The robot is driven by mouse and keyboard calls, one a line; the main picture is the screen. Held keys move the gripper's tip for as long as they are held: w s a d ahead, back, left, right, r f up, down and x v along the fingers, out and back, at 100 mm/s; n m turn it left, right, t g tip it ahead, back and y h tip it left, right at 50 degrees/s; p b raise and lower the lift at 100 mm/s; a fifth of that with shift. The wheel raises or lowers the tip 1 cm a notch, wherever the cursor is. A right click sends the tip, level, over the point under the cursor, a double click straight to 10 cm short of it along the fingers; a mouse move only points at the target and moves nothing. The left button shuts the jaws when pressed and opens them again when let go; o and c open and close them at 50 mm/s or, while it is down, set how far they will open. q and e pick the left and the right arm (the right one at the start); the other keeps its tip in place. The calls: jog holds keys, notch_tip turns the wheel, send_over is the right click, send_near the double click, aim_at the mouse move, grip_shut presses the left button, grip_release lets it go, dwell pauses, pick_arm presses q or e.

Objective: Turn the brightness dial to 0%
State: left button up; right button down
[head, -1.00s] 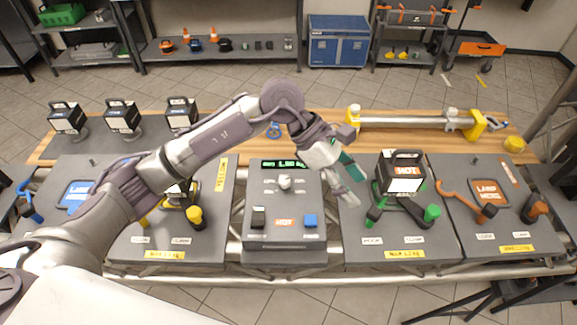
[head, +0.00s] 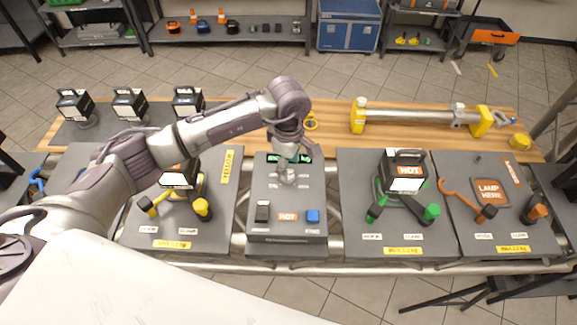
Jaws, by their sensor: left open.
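The control box (head: 288,240) is a dark grey panel in the middle of the bench. It has a green lit display (head: 303,159) at its back, partly hidden by my arm. The pale brightness dial (head: 287,178) is in the middle of the panel, mostly covered by my gripper. My left gripper (head: 287,173) points down over the dial, open, with its fingers at or just above it; I cannot tell whether they touch it. My right gripper is not in view.
A black switch (head: 262,212) and a blue one (head: 313,216) sit at the panel's front. Lamp stations with a lamp (head: 180,174) and a lamp marked HOT (head: 404,170) flank the box. A metal tube (head: 410,117) lies behind on the wooden bench.

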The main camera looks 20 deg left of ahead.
pick_arm(q)
jog(key=shift+f+p, duration=0.35)
jog(key=shift+f, duration=1.35)
